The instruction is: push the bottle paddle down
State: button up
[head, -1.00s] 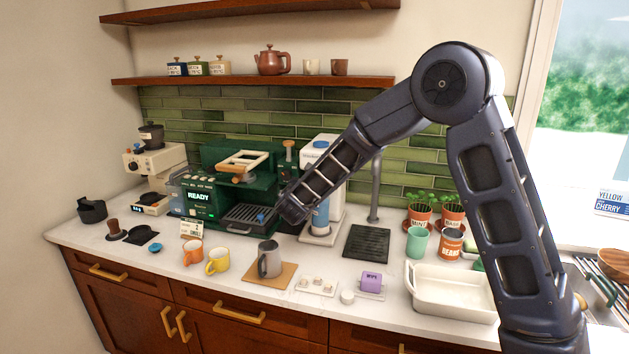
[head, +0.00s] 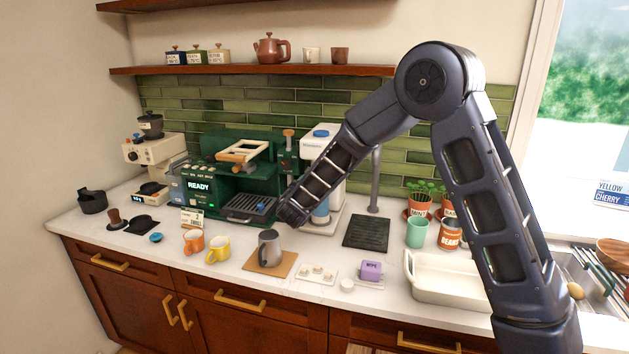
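A white dispenser (head: 311,146) with a blue cap (head: 321,132) stands on the counter right of the green espresso machine, on a white base. A blue bottle (head: 321,214) stands upright in it, partly hidden by my forearm. No paddle can be made out; my arm covers the dispenser's middle. My gripper (head: 290,212) hangs at the lower left end of the arm, in front of the espresso machine's right side and left of the bottle in the picture. Its fingers cannot be made out, and no held object shows.
The espresso machine (head: 217,141) with its drip tray is close behind my gripper. A grey pitcher (head: 268,247) on a wooden board, an orange mug (head: 194,241) and a yellow mug (head: 219,249) stand in front. A black mat (head: 366,232) and faucet are to the right.

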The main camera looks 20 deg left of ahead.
jog(key=shift+r, duration=0.1)
jog(key=s, duration=1)
jog(key=shift+s, duration=0.4)
jog(key=w+d+r+m+g+h, duration=0.1)
jog(key=d+r+m+g+h, duration=0.3)
jog(key=d, duration=0.8)
jog(key=w+d+r+m+g+h, duration=0.15)
jog(key=d+m, duration=0.45)
jog(key=d, duration=0.6)
jog(key=w+d+r+m+g+h, duration=0.2)
jog(key=d+m+g+h, duration=0.3)
jog(key=d, duration=0.7)
jog(key=s+d+m+g+y, duration=0.2)
jog(key=s+d+m, duration=0.2)
jog(key=d, duration=0.3)
jog(key=s+d+m+g+y, duration=0.1)
jog(key=s+d+m+y, duration=0.1)
jog(key=s+d+m, duration=0.35)
jog(key=s+d+r+m+y, duration=0.1)
jog(key=s+d+m+y, duration=0.5)
jog(key=s+m, duration=0.5)
jog(key=shift+s+d, duration=0.5)
jog(key=shift+s, duration=0.05)
